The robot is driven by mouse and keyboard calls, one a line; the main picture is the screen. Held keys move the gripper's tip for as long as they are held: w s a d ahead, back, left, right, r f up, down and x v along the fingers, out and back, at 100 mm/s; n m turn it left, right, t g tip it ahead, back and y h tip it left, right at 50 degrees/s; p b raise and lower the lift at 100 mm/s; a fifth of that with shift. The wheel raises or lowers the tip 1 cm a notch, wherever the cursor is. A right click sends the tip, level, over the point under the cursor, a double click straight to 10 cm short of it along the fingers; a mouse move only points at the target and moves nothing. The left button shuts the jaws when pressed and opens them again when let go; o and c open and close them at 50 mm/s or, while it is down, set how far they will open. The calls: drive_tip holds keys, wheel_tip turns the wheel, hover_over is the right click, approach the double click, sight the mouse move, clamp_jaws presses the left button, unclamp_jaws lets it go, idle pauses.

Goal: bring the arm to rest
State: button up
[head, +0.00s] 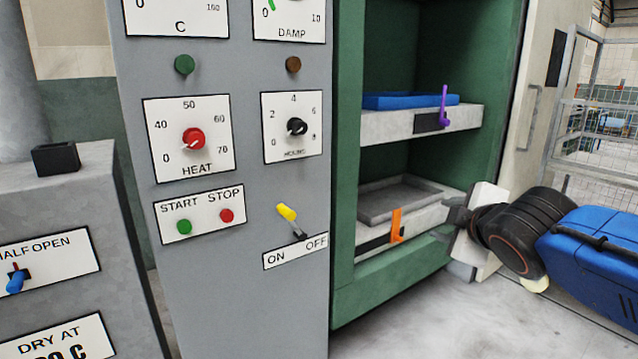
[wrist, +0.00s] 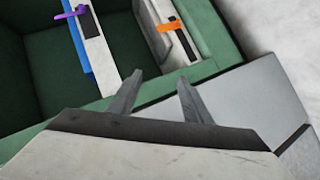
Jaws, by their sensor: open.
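My gripper (wrist: 155,90) is open and empty in the wrist view, its two grey fingers apart. In the head view my gripper (head: 452,214) is at the right, beside the front edge of the green press cabinet (head: 345,230). The orange handle (head: 396,225) of the lower shelf is just left of it in the head view. In the wrist view the orange handle (wrist: 168,27) is beyond the fingertips, apart from them. My blue and black arm comes in from the right edge.
The upper shelf holds a blue slab (head: 400,101) and has a purple handle (head: 444,105). The lower shelf holds a grey tray (head: 395,199). A grey control panel (head: 240,270) with a red heat knob (head: 193,139) and yellow lever (head: 287,212) stands left. Floor (head: 430,325) in front is clear.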

drive_tip(key=s+d+f+m+g, duration=0.2)
drive_tip(key=s+f+m+g, duration=0.6)
drive_tip(key=s+f+m, duration=0.5)
drive_tip(key=s+f, duration=0.6)
drive_tip(key=s, duration=0.1)
drive_tip(key=shift+d+m, duration=0.3)
drive_tip(key=shift+d, duration=0.1)
drive_tip(key=shift+c, duration=0.7)
